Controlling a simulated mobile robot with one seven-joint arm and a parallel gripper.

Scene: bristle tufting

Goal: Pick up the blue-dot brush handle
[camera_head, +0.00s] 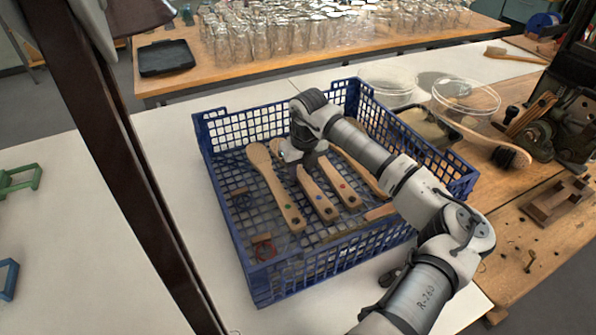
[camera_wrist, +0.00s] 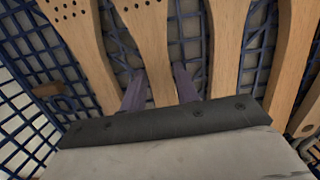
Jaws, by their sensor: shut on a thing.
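The blue-dot brush handle (camera_head: 318,197) is a pale wooden handle lying in the blue crate, its dotted end toward the near side. The dot is out of sight in the wrist view.
The green-dot handle (camera_head: 270,180) lies to the left and the red-dot handle (camera_head: 346,190) close to the right. More handles lie farther right. The blue crate's (camera_head: 222,225) lattice walls surround them. Glass dishes (camera_head: 466,96) stand behind right; the white table left is largely clear.

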